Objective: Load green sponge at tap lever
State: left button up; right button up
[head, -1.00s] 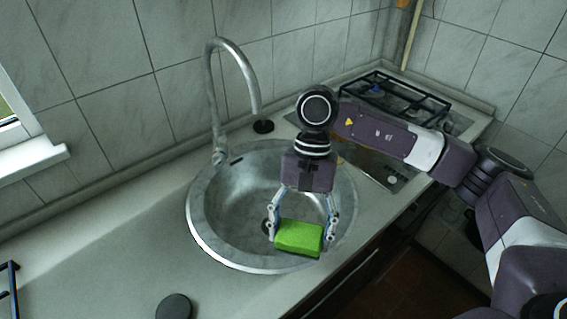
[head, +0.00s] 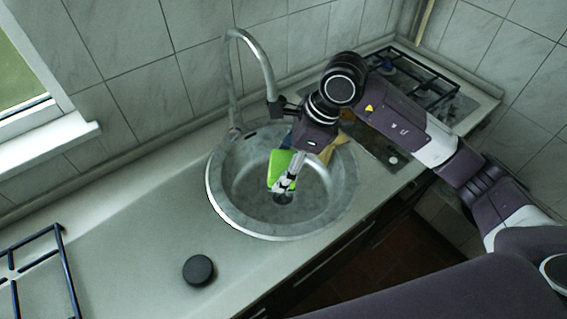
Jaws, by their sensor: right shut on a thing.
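The green sponge (head: 280,165) is held over the sink basin, tilted with its face turned toward the left. My right gripper (head: 283,178) is shut on it, with a pale finger across its lower right part. The other finger is mostly hidden. The tap (head: 233,85) rises at the sink's back left rim and its spout curves to the right. Its dark spout end (head: 274,105) is close to my right wrist in the picture. I cannot clearly make out the tap lever. My left gripper is out of view.
The round metal sink (head: 218,195) is set in the grey counter (head: 130,225). A tan item (head: 333,150) lies at its back right, partly hidden. A black round disc (head: 198,270) and dark rack (head: 68,275) are at the front left. The hob (head: 425,80) is at back right.

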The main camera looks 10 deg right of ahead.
aim_at(281, 150)
jog(key=w, duration=0.2)
jog(key=w+f, duration=0.1)
jog(key=w, duration=0.1)
jog(key=w+f+b, duration=0.1)
jog(key=w+b, duration=0.3)
jog(key=w, duration=0.5)
jog(key=shift+w+d+f, duration=0.15)
jog(key=shift+d+f, duration=0.1)
jog(key=shift+f, duration=0.15)
